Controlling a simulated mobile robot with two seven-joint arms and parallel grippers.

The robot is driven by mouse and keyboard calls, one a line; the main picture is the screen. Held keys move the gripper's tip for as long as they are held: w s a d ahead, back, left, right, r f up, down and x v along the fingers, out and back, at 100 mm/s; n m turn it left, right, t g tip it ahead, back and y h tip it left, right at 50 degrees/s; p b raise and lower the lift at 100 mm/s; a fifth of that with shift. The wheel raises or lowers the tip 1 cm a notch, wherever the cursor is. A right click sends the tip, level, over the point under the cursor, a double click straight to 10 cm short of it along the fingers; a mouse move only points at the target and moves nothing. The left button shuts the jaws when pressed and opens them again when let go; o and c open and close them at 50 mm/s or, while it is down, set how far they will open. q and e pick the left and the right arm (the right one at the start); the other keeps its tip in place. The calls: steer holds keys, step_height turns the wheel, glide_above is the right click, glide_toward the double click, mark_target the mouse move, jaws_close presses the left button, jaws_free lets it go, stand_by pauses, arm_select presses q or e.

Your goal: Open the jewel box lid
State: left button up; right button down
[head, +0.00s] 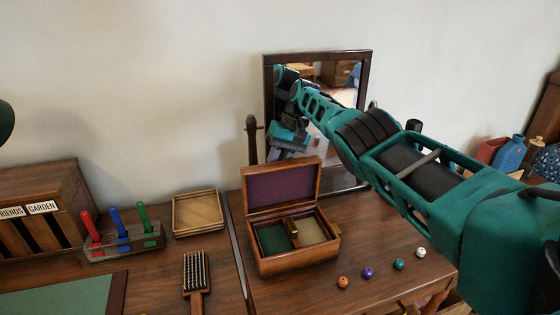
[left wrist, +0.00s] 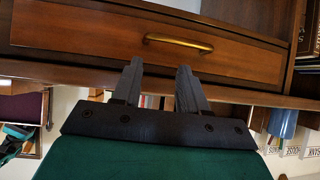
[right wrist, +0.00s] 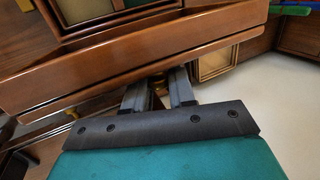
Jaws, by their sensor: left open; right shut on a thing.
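The wooden jewel box (head: 292,260) stands on the right table, with green and beige compartments inside. Its lid (head: 281,186), lined in purple, stands raised at the back. My right gripper (right wrist: 158,86) is shut at the wooden rim of the lid (right wrist: 130,62) in the right wrist view. A small brass piece, which looks like the clasp, shows between its fingers. The box's compartments (right wrist: 85,10) lie beyond that rim. In the head view my right arm reaches in from the right behind the lid. My left gripper (left wrist: 158,66) is open and empty, before a drawer.
A mirror (head: 320,54) stands behind the box and reflects my arm. Several beads (head: 368,272) lie in front of the box. A wooden tray (head: 197,214), a brush (head: 196,272) and a tool rack (head: 122,242) are to the left. The drawer has a brass handle (left wrist: 180,42).

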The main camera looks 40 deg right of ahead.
arm_select(q)
steer(key=shift+w+d, duration=0.25)
steer(key=shift+d, duration=0.05)
arm_select(e)
steer(key=shift+w+r, duration=0.1)
steer(key=shift+w, duration=0.15)
